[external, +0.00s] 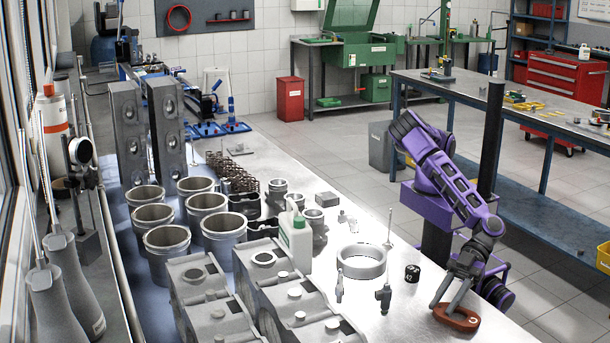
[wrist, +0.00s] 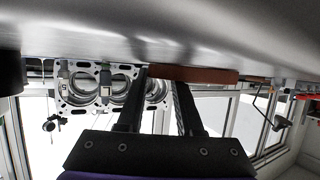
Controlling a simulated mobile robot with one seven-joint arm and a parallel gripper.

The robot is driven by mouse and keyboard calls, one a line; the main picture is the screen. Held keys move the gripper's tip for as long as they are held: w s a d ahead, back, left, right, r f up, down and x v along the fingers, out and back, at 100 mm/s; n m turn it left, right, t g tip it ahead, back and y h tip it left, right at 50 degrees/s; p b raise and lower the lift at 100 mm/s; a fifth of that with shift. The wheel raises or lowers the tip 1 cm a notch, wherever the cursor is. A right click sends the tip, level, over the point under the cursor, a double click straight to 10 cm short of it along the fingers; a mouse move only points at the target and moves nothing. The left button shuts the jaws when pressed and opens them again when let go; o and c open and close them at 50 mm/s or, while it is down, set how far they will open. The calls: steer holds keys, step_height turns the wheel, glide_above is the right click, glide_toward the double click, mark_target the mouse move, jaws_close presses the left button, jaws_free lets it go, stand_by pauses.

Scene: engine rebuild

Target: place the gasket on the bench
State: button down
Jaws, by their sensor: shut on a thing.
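The gasket (external: 456,319) is a flat reddish-brown oval piece with a dark opening, at the bench's front right edge in the external view. My gripper (external: 456,300) points down and is shut on it. In the wrist view the gasket (wrist: 205,74) shows edge-on as a brown bar at the fingertips of my gripper (wrist: 160,78). The bench (external: 415,262) has a bright metal top. The gasket is very close to this top; I cannot tell whether it touches or hovers slightly above.
A small black cylinder (external: 412,273), a pale ring (external: 362,262) and a dark small tool (external: 384,297) lie left of my gripper. Engine blocks (external: 265,300), cylinder liners (external: 167,243) and a white-green bottle (external: 295,238) crowd the bench further left. Bare bench surrounds the gasket's left side.

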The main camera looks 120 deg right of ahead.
steer(key=shift+r, duration=0.1)
steer(key=c, duration=0.6)
jaws_free()
steer(key=shift+o, duration=0.2)
steer(key=p+v, duration=0.1)
steer(key=v, duration=1.1)
steer(key=shift+d, duration=0.1)
